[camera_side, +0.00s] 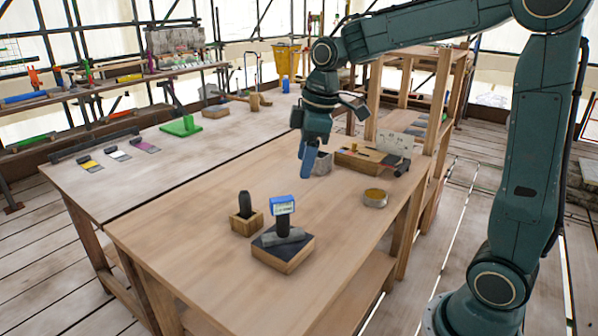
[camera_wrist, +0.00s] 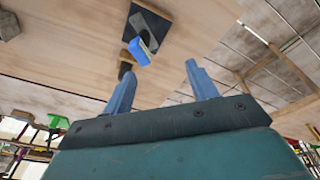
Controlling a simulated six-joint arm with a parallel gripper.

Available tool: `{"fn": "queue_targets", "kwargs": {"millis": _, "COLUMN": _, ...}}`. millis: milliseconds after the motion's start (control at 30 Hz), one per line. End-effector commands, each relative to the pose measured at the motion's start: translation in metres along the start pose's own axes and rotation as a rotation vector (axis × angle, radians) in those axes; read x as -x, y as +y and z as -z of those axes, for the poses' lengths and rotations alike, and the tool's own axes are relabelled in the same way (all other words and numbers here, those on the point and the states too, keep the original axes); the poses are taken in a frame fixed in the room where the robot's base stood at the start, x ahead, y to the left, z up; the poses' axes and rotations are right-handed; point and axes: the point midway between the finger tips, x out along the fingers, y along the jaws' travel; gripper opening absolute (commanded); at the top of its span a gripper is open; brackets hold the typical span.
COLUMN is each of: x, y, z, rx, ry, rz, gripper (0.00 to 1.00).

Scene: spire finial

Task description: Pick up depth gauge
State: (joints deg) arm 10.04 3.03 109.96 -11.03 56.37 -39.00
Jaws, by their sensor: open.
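The depth gauge (camera_side: 283,206) has a blue head with a pale display and a dark stem. It stands upright on a wooden block with a dark top (camera_side: 283,252), beside or on a grey cylindrical piece (camera_side: 284,236). The wrist view shows its blue head (camera_wrist: 140,52) beyond my fingers, near the dark-topped block (camera_wrist: 153,18). My gripper (camera_side: 308,165) is above the table, behind and above the gauge in the side view. In the wrist view my gripper (camera_wrist: 157,72) has its two blue fingers wide apart, with nothing held between them.
A small wooden box with a black handle-like piece (camera_side: 245,214) stands just left of the gauge's block. A round tin (camera_side: 375,198) and a wooden tray of items (camera_side: 372,161) lie to the right. A grey container (camera_side: 320,162) is near my gripper.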

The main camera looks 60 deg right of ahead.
Motion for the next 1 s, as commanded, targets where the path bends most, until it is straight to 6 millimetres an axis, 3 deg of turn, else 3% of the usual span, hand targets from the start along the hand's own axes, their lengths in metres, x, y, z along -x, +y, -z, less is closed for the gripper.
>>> {"fn": "queue_targets", "kwargs": {"millis": 200, "x": -0.034, "y": 0.036, "z": 0.014, "rx": 0.124, "ry": -0.028, "rz": 0.058, "gripper": 0.58}}
{"fn": "queue_targets", "kwargs": {"millis": 400, "x": -0.057, "y": 0.056, "z": 0.020, "rx": 0.205, "ry": -0.037, "rz": 0.093, "gripper": 0.58}}
{"fn": "queue_targets", "kwargs": {"millis": 833, "x": -0.068, "y": 0.062, "z": 0.021, "rx": 0.231, "ry": -0.039, "rz": 0.105, "gripper": 0.58}}
{"fn": "queue_targets", "kwargs": {"millis": 1000, "x": -0.082, "y": 0.060, "z": 0.021, "rx": 0.230, "ry": -0.040, "rz": 0.105, "gripper": 0.58}}
